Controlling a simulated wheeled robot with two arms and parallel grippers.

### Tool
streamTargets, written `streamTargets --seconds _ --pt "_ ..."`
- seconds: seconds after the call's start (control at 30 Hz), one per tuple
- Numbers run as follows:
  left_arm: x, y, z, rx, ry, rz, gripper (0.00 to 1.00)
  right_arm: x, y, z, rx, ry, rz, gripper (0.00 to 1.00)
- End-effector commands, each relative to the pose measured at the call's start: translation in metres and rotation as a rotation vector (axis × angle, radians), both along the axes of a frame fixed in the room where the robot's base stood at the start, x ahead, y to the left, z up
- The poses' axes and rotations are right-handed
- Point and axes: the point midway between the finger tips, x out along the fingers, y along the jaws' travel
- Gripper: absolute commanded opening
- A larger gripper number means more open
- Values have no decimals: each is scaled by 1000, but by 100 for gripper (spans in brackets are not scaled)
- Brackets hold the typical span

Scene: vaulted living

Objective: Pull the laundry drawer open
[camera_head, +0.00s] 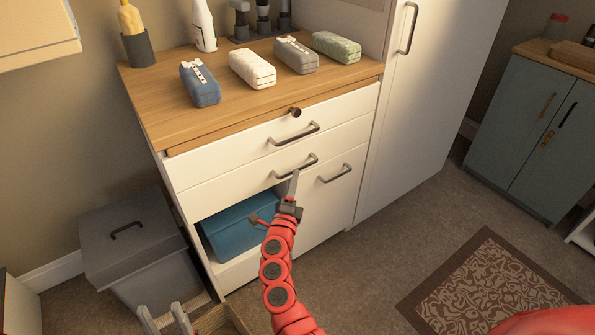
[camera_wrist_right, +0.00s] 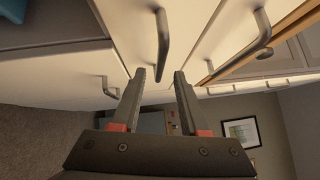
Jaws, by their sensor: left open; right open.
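A white cabinet (camera_head: 225,150) with a wooden top has stacked drawers; I cannot tell which one is the laundry drawer. The upper drawer has a grey bar handle (camera_head: 294,134), and the drawer below has a similar handle (camera_head: 296,167). My right gripper (camera_head: 293,184), on a red arm, is just in front of the lower handle and partly hides it. In the right wrist view, its fingers (camera_wrist_right: 166,80) are open and empty, with a bar handle (camera_wrist_right: 162,42) just beyond the tips. My left gripper (camera_head: 165,318) is open and empty at the bottom left, partly cut off.
Several fabric cases (camera_head: 252,68) lie on the cabinet top. A blue bin (camera_head: 238,226) sits in the open compartment below the drawers. A grey lidded bin (camera_head: 135,240) stands at the left. A patterned rug (camera_head: 490,290) lies on open floor at the right.

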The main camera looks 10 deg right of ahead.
Motion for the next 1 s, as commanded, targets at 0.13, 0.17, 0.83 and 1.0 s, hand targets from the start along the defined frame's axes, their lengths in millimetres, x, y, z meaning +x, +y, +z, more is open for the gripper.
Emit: streamTargets --seconds 0.13,0.17,0.83,1.0 --pt "0 0 -6 0 0 0 50 27 -11 3 -1 -1 0 44" --pt "0 0 -7 0 0 0 50 31 -12 4 -1 -3 2 44" --pt "0 0 -10 0 0 0 50 48 -21 7 0 0 0 17" --pt "0 0 -10 0 0 0 50 48 -21 7 0 0 0 0"
